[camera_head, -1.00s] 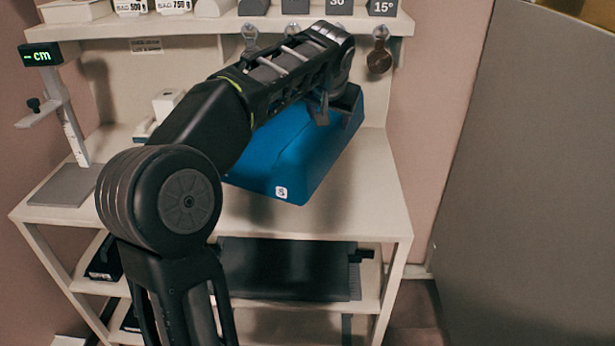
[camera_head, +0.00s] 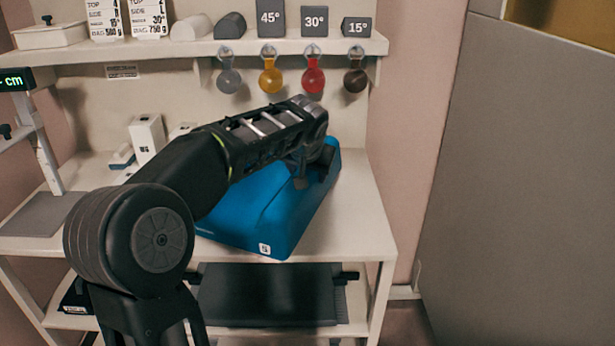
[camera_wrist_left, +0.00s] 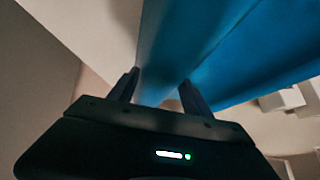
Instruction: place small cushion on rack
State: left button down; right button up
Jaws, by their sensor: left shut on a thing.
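The small cushion is a blue wedge-like block (camera_head: 275,215) with a small white "S" label on its near face. My left gripper (camera_head: 312,172) is shut on its upper right end, and my arm hides part of its top. In the left wrist view the blue cushion (camera_wrist_left: 215,50) fills the upper middle, between and beyond the two fingers of the left gripper (camera_wrist_left: 158,88). The cushion is over the white worktop of the rack (camera_head: 355,225), its near end at the front edge. I cannot tell whether it touches the worktop. My right gripper is not in view.
An upper shelf (camera_head: 200,48) holds dark angle blocks, with several coloured discs hanging below it. A white box (camera_head: 147,138) and a measuring stand (camera_head: 45,155) are at the left. A dark flat item (camera_head: 270,295) lies on the lower shelf. The worktop's right side is clear.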

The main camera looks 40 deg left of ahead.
pick_arm(q)
jog(key=shift+f, duration=0.45)
jog(key=shift+c, duration=2.3)
grip_release()
jog(key=p+v, duration=0.1)
jog(key=v, duration=1.1)
